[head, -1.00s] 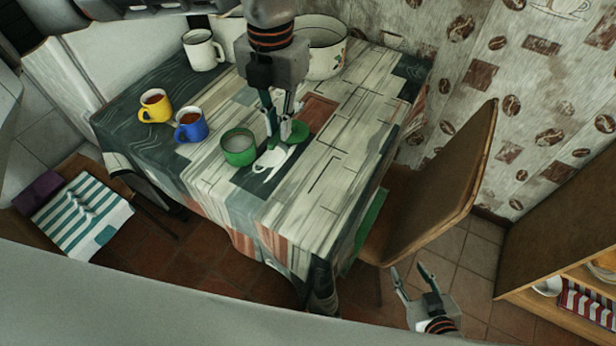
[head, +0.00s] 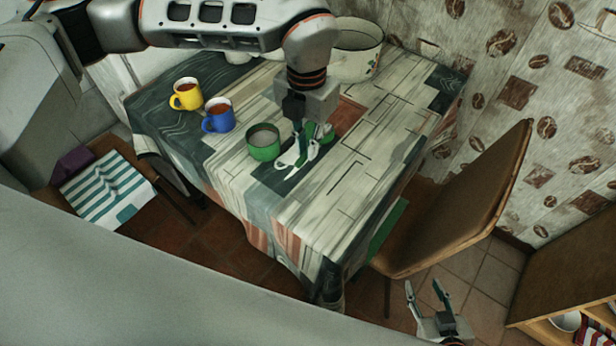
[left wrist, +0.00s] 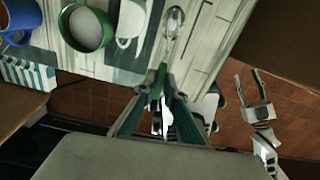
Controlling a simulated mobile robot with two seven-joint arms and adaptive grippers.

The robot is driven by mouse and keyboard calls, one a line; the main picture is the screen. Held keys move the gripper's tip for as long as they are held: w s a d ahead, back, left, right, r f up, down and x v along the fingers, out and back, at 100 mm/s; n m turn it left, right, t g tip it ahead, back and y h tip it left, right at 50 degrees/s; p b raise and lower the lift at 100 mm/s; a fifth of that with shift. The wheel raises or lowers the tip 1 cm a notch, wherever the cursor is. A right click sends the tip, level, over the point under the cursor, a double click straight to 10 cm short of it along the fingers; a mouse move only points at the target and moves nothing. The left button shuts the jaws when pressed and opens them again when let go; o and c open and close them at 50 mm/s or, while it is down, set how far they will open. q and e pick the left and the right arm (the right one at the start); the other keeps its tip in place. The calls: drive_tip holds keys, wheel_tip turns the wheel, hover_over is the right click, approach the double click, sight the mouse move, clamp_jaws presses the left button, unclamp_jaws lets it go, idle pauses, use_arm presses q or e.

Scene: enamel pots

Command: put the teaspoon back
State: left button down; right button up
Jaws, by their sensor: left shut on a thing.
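The teaspoon, with a shiny metal bowl (left wrist: 174,22) and a green handle, is between my left gripper's fingers (left wrist: 160,92) in the left wrist view. That gripper is shut on its handle, and the bowl points away from it. In the head view my left gripper (head: 306,148) hangs over the table, right of the green mug (head: 263,148), and the spoon is hard to make out. My right gripper (head: 424,292) is open and empty, low beside the chair.
A blue mug (head: 218,121) and a yellow mug (head: 187,97) stand left of the green mug. A white enamel pot (head: 355,52) stands at the back. The table's right part is clear. A chair (head: 465,205) stands on the right.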

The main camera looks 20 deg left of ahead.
sight(307, 187)
use_arm(q)
wheel_tip(307, 187, down, 12)
drive_tip(key=shift+f, duration=0.1)
idle(0.4)
drive_tip(key=shift+f, duration=0.1)
drive_tip(key=c, duration=2.1)
unclamp_jaws()
wheel_tip(307, 187, up, 8)
drive_tip(key=shift+d+f, duration=0.15)
drive_tip(key=shift+d, duration=0.05)
